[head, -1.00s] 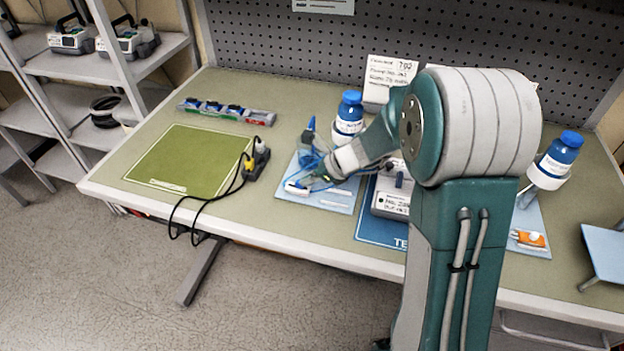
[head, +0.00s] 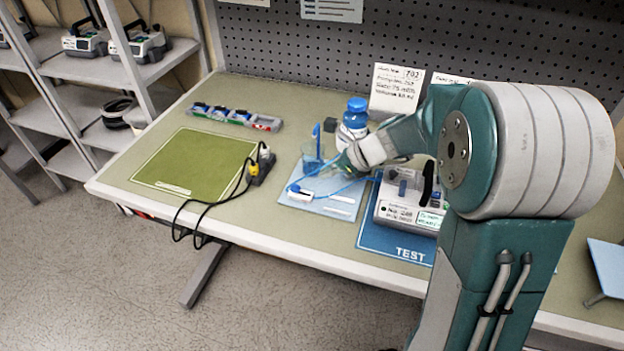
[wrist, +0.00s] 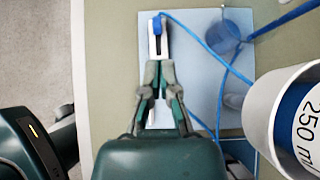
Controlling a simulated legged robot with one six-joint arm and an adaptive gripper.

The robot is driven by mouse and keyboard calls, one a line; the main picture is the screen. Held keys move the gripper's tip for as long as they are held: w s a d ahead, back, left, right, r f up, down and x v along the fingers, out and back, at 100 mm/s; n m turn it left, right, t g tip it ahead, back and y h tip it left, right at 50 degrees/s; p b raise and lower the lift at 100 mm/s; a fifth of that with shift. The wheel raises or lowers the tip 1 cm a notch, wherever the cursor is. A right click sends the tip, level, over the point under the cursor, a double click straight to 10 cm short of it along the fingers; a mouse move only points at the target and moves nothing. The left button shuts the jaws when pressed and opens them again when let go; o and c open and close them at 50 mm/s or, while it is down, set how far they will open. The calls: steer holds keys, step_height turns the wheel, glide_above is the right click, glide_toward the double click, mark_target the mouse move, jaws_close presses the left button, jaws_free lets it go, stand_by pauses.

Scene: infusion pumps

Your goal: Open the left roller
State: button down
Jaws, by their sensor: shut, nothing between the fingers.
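The left roller clamp is a small white body with a blue roller (wrist: 157,24) near its far end in the wrist view. A dark slot shows below the roller. In the head view the clamp (head: 299,194) lies at the left of the pale blue mat (head: 322,208). Blue tubing runs from it. Height and contact are unclear. In the head view my gripper (head: 338,166) is right of and behind the clamp.
A blue cup (head: 312,162) stands on the mat. A pump (head: 408,208) sits right on the TEST mat. The green mat (head: 195,160) is clear.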

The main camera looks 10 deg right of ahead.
steer(key=v, duration=0.5)
steer(key=shift+s+d+r, duration=0.15)
steer(key=shift+r, duration=0.15)
